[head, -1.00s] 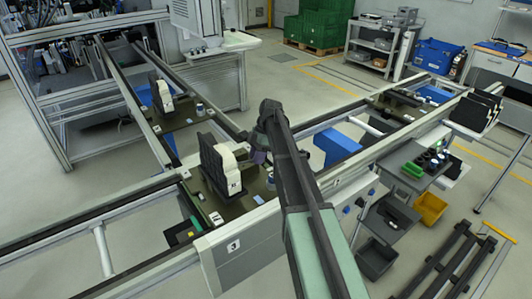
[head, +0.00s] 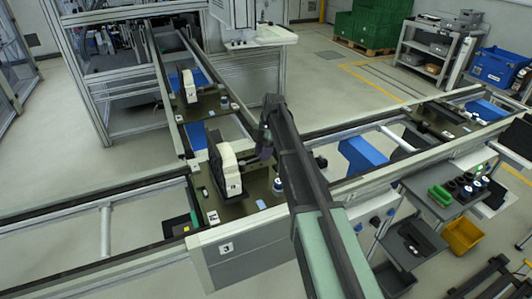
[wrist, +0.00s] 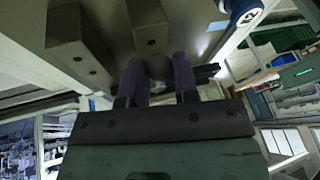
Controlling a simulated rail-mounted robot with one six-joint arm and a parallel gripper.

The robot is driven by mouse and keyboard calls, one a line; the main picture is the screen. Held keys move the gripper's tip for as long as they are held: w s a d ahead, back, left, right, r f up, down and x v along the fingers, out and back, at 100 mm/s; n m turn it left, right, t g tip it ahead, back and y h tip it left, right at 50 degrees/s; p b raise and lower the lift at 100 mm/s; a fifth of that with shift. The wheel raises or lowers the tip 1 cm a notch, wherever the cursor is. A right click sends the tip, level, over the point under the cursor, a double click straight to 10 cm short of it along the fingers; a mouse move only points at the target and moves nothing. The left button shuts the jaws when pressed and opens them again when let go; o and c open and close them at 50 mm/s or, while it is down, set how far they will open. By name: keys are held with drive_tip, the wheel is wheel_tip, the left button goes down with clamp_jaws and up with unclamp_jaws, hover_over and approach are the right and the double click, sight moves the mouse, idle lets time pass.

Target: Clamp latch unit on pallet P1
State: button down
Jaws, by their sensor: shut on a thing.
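The nearest pallet (head: 247,207) is a dark olive plate on the rails, with a small label too small to read surely. A cream-and-black upright unit (head: 228,172) stands on it. My gripper (head: 264,152) is just right of the unit's upper part, low over the pallet. In the wrist view my gripper (wrist: 158,85) has its two purple fingers closed on a dark round knob (wrist: 158,67). Two grey blocks stand beyond the fingers, one at the left (wrist: 82,45) and one in the middle (wrist: 148,25). The contact is hidden by my arm in the head view.
A blue-and-white cylinder (head: 278,187) stands on the pallet right of the unit. A second pallet with a similar unit (head: 189,88) is farther back. A parts trolley (head: 443,195) with a yellow bin (head: 463,234) stands at the right. The front rail (head: 245,245) borders the pallet.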

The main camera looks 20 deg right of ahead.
drive_tip(key=c, duration=0.9)
unclamp_jaws()
drive_tip(key=p+v, duration=0.9)
drive_tip(key=v, duration=0.1)
drive_tip(key=shift+w+d+r+p, duration=0.15)
drive_tip(key=shift+r+p, duration=0.2)
drive_tip(key=shift+p, duration=0.05)
